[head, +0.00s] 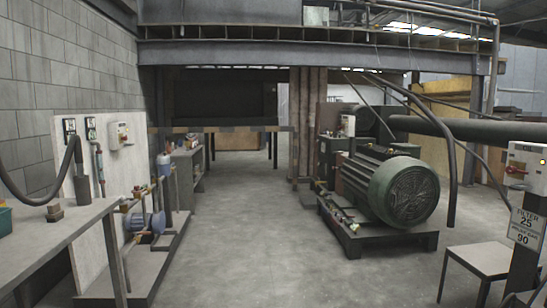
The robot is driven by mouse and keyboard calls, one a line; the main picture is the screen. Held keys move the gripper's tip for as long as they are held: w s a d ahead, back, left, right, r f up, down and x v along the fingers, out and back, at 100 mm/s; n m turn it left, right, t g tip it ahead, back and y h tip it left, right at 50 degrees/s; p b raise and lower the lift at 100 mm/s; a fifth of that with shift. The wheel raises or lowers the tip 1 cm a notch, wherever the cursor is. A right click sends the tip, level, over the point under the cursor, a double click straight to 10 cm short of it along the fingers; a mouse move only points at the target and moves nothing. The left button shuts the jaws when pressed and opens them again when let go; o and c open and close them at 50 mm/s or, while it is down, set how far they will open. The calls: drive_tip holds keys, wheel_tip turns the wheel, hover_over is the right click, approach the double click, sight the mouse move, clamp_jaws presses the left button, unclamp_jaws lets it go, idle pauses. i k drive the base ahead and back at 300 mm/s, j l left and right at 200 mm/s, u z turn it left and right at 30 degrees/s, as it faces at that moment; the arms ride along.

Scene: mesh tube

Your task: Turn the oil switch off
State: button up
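A light-coloured switch box (527,165) is at the far right edge of the head view, high on a dark post. The lettering at its top is small and seems to read "OIL". The exact position of the switch is too small to tell. My gripper is not in view.
Below the box hangs a "FILTER 25 / 90" sign (525,228). A small table (487,260) stands in front. A big green motor (400,190) is right of centre. Another box (121,134) is on the left panel. The middle floor (262,235) is clear.

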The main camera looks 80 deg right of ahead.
sight(511, 169)
drive_tip(key=z, duration=4.1)
drive_tip(key=i+j+z, duration=0.1)
drive_tip(key=i+j, duration=0.25)
drive_tip(key=i, duration=0.25)
drive_tip(key=i+j+z, duration=0.1)
drive_tip(key=i+j, duration=0.25)
drive_tip(key=i, duration=0.3)
drive_tip(key=i+j+z, duration=0.15)
drive_tip(key=i+j, duration=0.25)
drive_tip(key=i, duration=0.2)
